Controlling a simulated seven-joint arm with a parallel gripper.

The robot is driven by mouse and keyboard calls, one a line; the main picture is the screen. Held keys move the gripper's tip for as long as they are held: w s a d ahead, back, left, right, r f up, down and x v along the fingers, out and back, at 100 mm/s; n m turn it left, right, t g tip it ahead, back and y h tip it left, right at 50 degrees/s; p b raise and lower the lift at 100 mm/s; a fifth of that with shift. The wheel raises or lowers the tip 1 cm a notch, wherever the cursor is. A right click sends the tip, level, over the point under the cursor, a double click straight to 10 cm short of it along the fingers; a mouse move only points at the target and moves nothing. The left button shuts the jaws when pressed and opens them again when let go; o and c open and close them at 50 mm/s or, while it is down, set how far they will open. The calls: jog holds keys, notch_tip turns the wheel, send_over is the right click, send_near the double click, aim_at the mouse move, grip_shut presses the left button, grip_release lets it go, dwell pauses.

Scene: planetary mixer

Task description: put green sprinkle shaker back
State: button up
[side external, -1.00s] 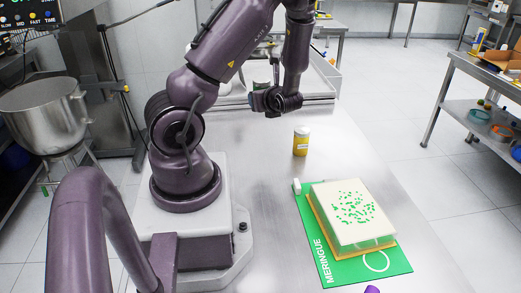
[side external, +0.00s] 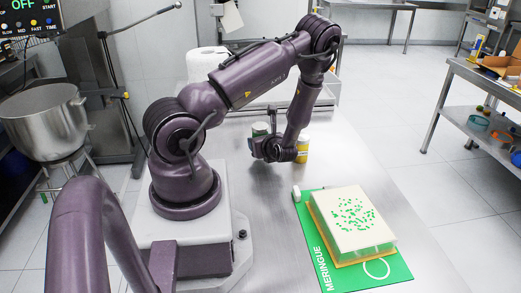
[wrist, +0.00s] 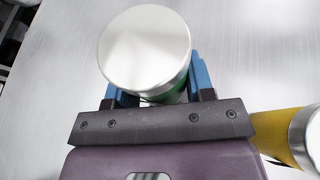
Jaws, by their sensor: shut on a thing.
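The green sprinkle shaker (side external: 260,129) has a silver lid (wrist: 145,47) and stands roughly upright. My gripper (side external: 258,145) is shut on it, with blue fingers on either side of its body in the wrist view. In the side external view my gripper covers its lower part, so I cannot tell whether its base touches the table. A yellow shaker (side external: 303,148) stands on the table just to the right of my gripper; it also shows in the wrist view (wrist: 280,136).
A white cake with green sprinkles (side external: 352,214) sits on a green meringue mat (side external: 330,277) at the front right. A paper roll (side external: 207,64) stands at the back. The steel table (side external: 345,150) is clear right of the yellow shaker.

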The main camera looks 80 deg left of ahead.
jog(key=shift+f, duration=1.3)
jog(key=shift+f, duration=0.15)
jog(key=o, duration=0.9)
jog(key=shift+o, duration=0.2)
